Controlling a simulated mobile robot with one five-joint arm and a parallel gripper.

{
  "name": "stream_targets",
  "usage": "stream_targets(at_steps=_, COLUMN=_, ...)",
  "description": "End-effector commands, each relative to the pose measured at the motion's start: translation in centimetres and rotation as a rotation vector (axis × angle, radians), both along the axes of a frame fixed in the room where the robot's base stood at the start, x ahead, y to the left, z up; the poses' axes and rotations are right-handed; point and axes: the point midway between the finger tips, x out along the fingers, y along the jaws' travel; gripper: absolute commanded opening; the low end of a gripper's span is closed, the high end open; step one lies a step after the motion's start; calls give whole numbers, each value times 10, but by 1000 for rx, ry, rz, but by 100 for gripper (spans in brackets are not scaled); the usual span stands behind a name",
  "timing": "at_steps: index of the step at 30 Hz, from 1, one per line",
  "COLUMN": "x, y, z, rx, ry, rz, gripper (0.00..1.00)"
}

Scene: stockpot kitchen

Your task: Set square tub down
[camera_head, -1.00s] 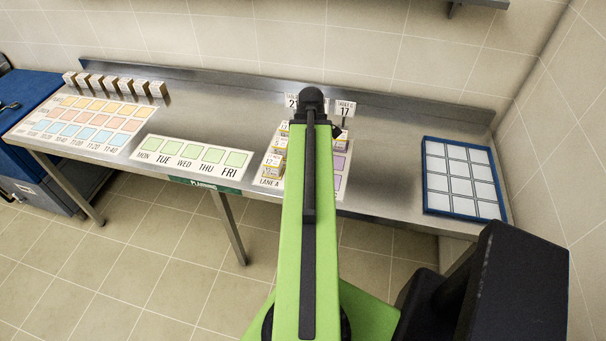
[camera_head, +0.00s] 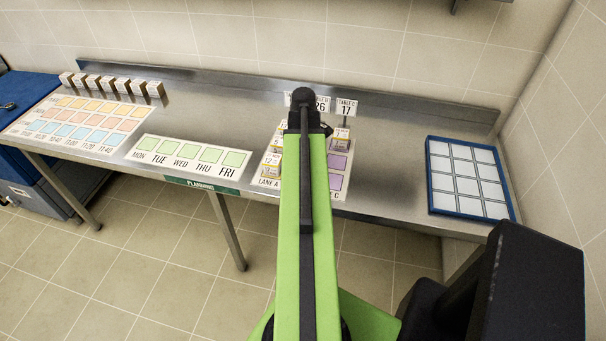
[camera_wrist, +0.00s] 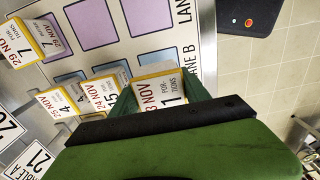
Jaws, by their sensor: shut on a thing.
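The square tub (camera_wrist: 158,91), with a yellow-edged white date label, is held between the green fingers of my gripper (camera_wrist: 158,98) in the wrist view. My gripper is shut on it. The tub is at the LANE B end of the lane board (camera_wrist: 206,45), in line with two labelled tubs (camera_wrist: 101,91) and (camera_wrist: 60,103). I cannot tell whether its base touches the board. In the head view my arm hides the gripper, the held tub and the middle of the lane board (camera_head: 337,188).
Another tub (camera_wrist: 22,42) stands in the lane with purple squares. Numbered table signs (camera_head: 346,107) stand behind the board. A weekday strip (camera_head: 190,157) lies to the left, and a blue-framed grid tray (camera_head: 430,195) to the right. Several small boxes (camera_head: 110,84) stand at the far left.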

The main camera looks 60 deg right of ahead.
Motion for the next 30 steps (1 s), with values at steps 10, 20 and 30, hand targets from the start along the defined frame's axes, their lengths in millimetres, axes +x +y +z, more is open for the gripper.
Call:
stream_targets(at_steps=10, x=3, y=1, z=-29, rx=0, ry=0, rz=-1, gripper=7)
stream_targets(at_steps=20, x=3, y=2, z=-41, rx=0, ry=0, rz=0, gripper=7)
stream_targets(at_steps=30, x=4, y=2, z=-44, rx=0, ry=0, rz=1, gripper=76)
